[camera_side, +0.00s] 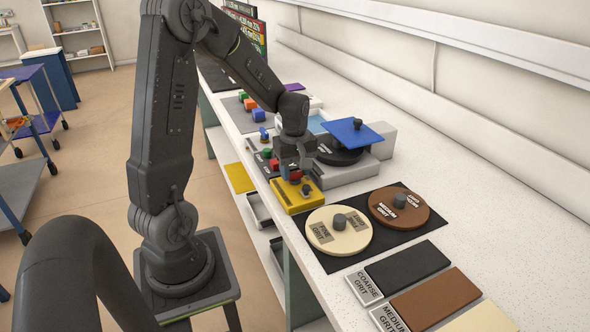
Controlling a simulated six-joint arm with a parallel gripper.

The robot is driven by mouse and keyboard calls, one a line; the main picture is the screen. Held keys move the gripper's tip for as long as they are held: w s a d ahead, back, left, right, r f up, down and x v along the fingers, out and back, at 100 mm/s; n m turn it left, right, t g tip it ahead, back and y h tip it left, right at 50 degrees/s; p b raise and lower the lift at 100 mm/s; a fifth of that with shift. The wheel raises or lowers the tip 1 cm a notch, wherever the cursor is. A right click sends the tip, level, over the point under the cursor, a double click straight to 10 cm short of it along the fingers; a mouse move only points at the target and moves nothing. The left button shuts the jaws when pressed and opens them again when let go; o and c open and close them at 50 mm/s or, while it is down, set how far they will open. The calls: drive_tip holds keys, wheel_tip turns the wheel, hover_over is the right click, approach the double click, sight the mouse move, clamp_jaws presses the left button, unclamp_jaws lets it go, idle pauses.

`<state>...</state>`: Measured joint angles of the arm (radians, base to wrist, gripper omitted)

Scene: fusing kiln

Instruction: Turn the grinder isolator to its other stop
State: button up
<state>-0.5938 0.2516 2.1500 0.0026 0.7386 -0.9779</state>
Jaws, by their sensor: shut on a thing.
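A yellow box (297,201) sits at the front edge of the bench, in front of the grey grinder. A red part (296,175) shows at its rear, right under my gripper (290,168); I take it to be the grinder isolator's handle. My gripper points down over the rear of the box and is shut on this handle. The fingers hide part of it, so its angle cannot be read. A small dark knob (306,189) stands on the front part of the same box, apart from the fingers. The grinder (345,177) carries a dark disc and a blue plate (352,132).
A cream disc (352,240) marked fine grit and a brown disc (410,216) marked medium grit lie on a black mat in front. Labelled grit slabs (408,270) lie nearer. Small coloured blocks (250,104) sit behind. The bench's right side is clear.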

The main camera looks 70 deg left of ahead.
drive_tip(key=shift+m, duration=0.4)
drive_tip(key=m, duration=0.3)
drive_tip(key=shift+m, duration=0.3)
drive_tip(key=m, duration=0.4)
drive_tip(key=shift+m, duration=0.3)
drive_tip(key=m, duration=0.4)
drive_tip(key=shift+m, duration=2.5)
drive_tip(key=o, duration=0.9)
drive_tip(key=shift+r, duration=0.1)
